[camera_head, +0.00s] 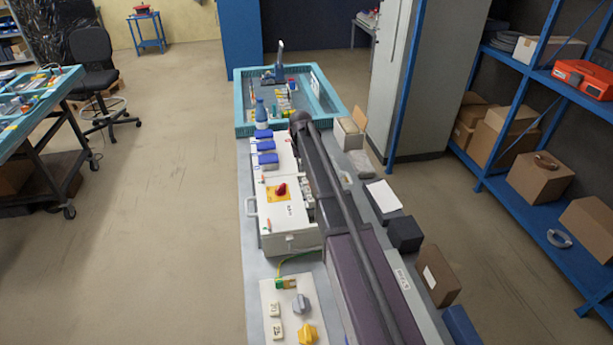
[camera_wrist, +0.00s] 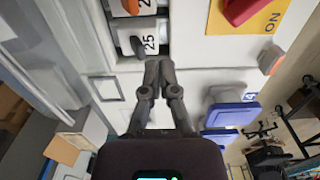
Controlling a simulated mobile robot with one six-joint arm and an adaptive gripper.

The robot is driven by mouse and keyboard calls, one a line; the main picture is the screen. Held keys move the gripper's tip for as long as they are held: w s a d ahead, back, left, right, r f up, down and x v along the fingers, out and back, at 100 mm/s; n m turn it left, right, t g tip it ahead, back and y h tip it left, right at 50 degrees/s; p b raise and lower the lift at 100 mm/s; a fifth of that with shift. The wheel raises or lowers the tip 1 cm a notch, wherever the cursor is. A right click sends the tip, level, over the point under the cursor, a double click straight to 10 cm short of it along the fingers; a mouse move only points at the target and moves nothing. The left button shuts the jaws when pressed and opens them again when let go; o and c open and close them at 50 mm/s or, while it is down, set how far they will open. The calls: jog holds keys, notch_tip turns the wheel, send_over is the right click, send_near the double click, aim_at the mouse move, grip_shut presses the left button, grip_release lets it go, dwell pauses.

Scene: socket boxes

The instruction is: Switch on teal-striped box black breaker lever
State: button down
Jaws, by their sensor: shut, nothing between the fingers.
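In the wrist view my gripper (camera_wrist: 158,66) is shut and empty, its fingertips together just below a breaker row. A black breaker lever (camera_wrist: 137,45) sits beside a white label reading 25, slightly up and left of the fingertips. An orange lever (camera_wrist: 130,7) is above it, cut by the top edge. I cannot tell whether the fingertips touch the breaker. No teal stripe can be made out.
A red rotary switch (camera_head: 281,190) on a yellow plate is on the white box; it also shows in the wrist view (camera_wrist: 240,10). Blue-lidded sockets (camera_head: 266,147) stand behind it. A teal tray (camera_head: 240,103) is at the far end. A grey knob (camera_head: 301,304) is nearer.

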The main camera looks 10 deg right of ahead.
jog(key=shift+f, duration=0.15)
jog(key=shift+f+b, duration=1.7)
jog(key=shift+b, duration=0.1)
jog(key=shift+d, duration=0.85)
jog(key=r+p, duration=0.4)
jog(key=a+r+p, duration=0.1)
jog(key=r+p, duration=0.1)
jog(key=shift+r, duration=0.1)
jog(key=s, duration=3.3)
jog(key=shift+s+a+f, duration=0.15)
jog(key=shift+f, duration=0.05)
